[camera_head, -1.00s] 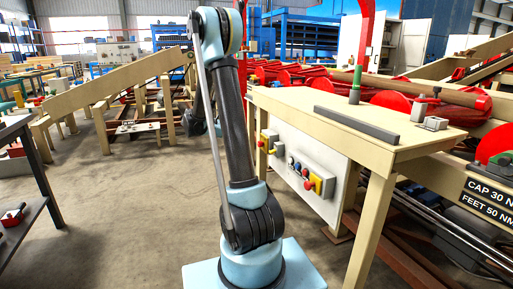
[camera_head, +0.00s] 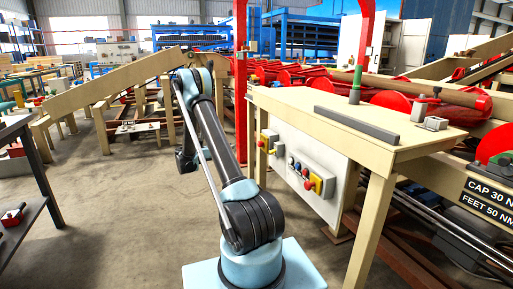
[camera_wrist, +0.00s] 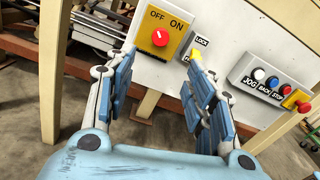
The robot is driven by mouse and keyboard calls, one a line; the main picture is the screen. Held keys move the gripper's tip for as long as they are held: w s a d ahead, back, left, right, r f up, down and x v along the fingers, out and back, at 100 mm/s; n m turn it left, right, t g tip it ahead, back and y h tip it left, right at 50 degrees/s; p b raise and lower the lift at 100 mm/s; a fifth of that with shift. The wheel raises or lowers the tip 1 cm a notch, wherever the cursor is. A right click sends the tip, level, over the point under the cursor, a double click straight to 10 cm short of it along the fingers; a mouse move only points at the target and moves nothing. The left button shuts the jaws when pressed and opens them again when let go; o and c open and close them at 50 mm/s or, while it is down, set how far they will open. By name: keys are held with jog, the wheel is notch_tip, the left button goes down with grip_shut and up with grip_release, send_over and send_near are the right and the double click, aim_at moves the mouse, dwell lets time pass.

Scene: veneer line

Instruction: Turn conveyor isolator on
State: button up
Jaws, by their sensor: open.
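The isolator is a yellow plate with a round red knob (camera_wrist: 160,37) under the words OFF and ON in the wrist view. A small pale mark on the knob seems to tilt toward OFF, but it is too small to be sure. In the head view the yellow isolator (camera_head: 268,140) is on the left part of the white panel (camera_head: 318,178). My gripper (camera_wrist: 162,70) is open and empty. Its fingers point at the panel, with the knob beyond the gap between them, and appear apart from it. In the head view the gripper is not clearly seen behind my arm.
Farther right are a JOG, BACK, STOP button box (camera_wrist: 270,82) and a yellow box with a red knob (camera_wrist: 298,100). A beige table (camera_head: 375,128) overhangs the panel. Floor left of it is clear.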

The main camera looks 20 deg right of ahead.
aim_at(261, 144)
jog(key=d, duration=1.7)
jog(key=shift+w, duration=0.3)
jog(key=shift+d, duration=0.1)
jog(key=c, duration=1.1)
